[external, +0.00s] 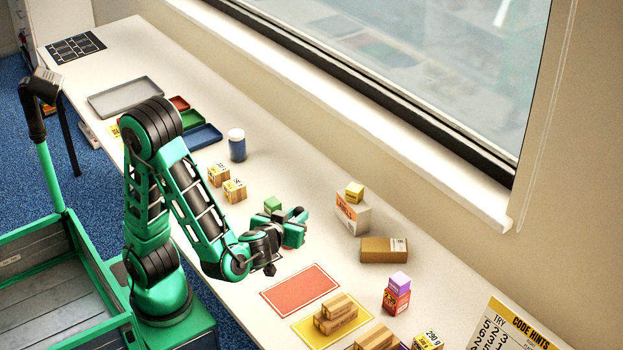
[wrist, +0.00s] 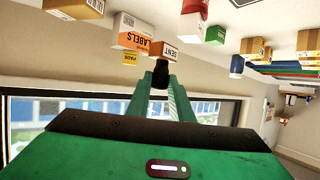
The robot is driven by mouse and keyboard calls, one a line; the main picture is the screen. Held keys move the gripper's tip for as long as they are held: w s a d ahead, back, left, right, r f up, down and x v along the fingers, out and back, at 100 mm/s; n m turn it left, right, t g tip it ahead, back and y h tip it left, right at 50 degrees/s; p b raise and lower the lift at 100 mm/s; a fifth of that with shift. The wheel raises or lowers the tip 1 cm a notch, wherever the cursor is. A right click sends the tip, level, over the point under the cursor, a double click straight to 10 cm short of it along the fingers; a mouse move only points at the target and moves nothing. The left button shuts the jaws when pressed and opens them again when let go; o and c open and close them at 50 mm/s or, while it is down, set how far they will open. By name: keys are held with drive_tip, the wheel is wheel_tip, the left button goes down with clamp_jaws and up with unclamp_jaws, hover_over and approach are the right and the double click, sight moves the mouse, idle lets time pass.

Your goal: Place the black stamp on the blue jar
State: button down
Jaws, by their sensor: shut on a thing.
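The stamp has a black handle (wrist: 161,73) and a brown block marked SENT (wrist: 164,50). My gripper (wrist: 160,82) is shut on the black handle, with the block beyond the fingertips. In the external view my gripper (external: 297,228) is over the table, and I cannot make out the stamp there. The blue jar (external: 237,150) with a white lid stands upright on the table, behind and left of my gripper. It also shows in the wrist view (wrist: 237,66), right of the stamp and apart from it. Nothing is on its lid.
A green block (external: 272,204) is close to my gripper. Yellow-labelled boxes (external: 235,190) stand near the jar, with a blue tray (external: 202,137) beyond. A LABELS box (external: 354,217) with a yellow box (external: 355,192) on top stands near the window. A red mat (external: 300,289) is bare.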

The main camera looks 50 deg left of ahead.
drive_tip(key=w+a+r+n+g+y, duration=0.1)
drive_tip(key=w+a, duration=0.3)
drive_tip(key=a, duration=0.5)
drive_tip(key=w+a+n+g+y, duration=0.1)
drive_tip(key=w+a+n, duration=0.15)
drive_tip(key=a, duration=0.65)
drive_tip(key=w+a+r+n+g+y, duration=0.1)
drive_tip(key=w+a+y, duration=0.1)
drive_tip(key=w+a, duration=0.5)
drive_tip(key=s+a+r+n+g, duration=0.1)
drive_tip(key=s+a+r, duration=0.25)
drive_tip(key=a, duration=0.65)
drive_tip(key=s+a+r+n+g+y, duration=0.15)
drive_tip(key=s+a, duration=0.25)
drive_tip(key=a, duration=0.7)
drive_tip(key=s+a+r+g, duration=0.1)
drive_tip(key=s+a+r, duration=0.2)
drive_tip(key=a, duration=0.7)
hover_over(235, 135)
wheel_tip(235, 135, down, 7)
drive_tip(key=shift+f, duration=1.8)
